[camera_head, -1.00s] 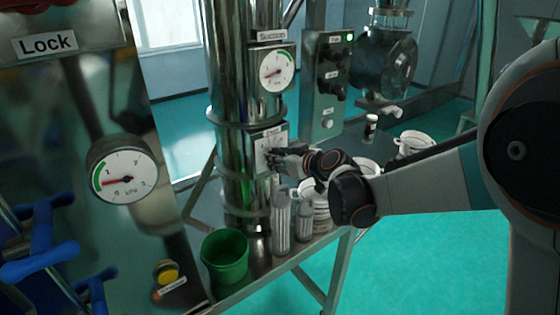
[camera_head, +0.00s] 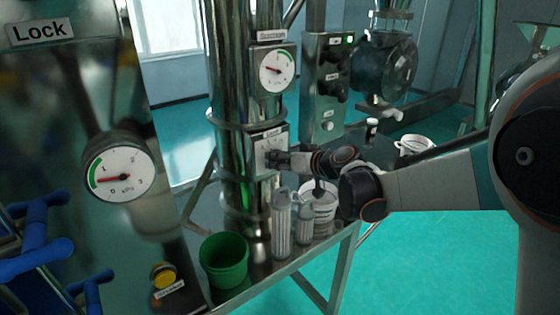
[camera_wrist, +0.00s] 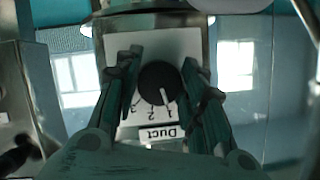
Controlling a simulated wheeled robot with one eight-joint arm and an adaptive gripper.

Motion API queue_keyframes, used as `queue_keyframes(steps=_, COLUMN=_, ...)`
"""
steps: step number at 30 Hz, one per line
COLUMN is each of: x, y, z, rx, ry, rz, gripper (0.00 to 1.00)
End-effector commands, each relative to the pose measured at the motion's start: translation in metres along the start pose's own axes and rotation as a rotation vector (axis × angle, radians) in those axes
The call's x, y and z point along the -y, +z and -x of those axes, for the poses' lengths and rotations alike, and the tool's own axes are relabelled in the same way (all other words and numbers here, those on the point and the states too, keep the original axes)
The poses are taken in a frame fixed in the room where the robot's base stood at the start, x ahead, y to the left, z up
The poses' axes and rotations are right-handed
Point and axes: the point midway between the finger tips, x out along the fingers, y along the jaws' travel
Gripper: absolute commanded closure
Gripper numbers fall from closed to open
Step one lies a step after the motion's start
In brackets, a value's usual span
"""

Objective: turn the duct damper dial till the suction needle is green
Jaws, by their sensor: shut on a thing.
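The suction gauge (camera_head: 276,71) is on the steel duct, under a Suction label. Its red needle points left and slightly up, outside the green band at the upper right. Below it is the duct plate (camera_head: 263,159) with the damper dial. In the wrist view the dial (camera_wrist: 158,83) is a round black knob with a white mark pointing down and slightly right, near the upside-down numbers. My gripper (camera_wrist: 160,70) has one finger on each side of the knob and is shut on it. In the head view my gripper (camera_head: 277,158) hides part of the dial.
A second gauge (camera_head: 120,173) is on the left panel, near a yellow button (camera_head: 163,274) and blue handles (camera_head: 35,240). A green bucket (camera_head: 224,260), clear cylinders (camera_head: 282,222) and a white tub (camera_head: 318,205) stand below my arm. A control box (camera_head: 327,85) is at the right.

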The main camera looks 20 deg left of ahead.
Motion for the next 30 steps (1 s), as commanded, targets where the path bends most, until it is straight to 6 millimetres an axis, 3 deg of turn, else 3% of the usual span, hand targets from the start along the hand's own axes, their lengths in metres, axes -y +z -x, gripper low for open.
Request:
queue_keyframes(steps=3, x=0.000, y=0.000, z=0.000, rx=0.000, ry=0.001, rz=0.001, gripper=0.87)
queue_keyframes(steps=4, x=0.000, y=0.000, z=0.000, rx=0.000, ry=0.001, rz=0.001, gripper=0.56)
queue_keyframes(steps=6, x=0.000, y=0.000, z=0.000, rx=0.000, ry=0.001, rz=0.001, gripper=0.43)
queue_keyframes(steps=19, x=0.000, y=0.000, z=0.006, rx=0.000, ry=0.001, rz=0.001, gripper=0.43)
queue_keyframes(steps=23, x=-0.001, y=0.000, z=0.025, rx=0.000, ry=0.002, rz=0.000, gripper=0.43)
queue_keyframes(steps=30, x=-0.001, y=0.000, z=0.074, rx=-0.001, ry=0.003, rz=0.000, gripper=0.43)
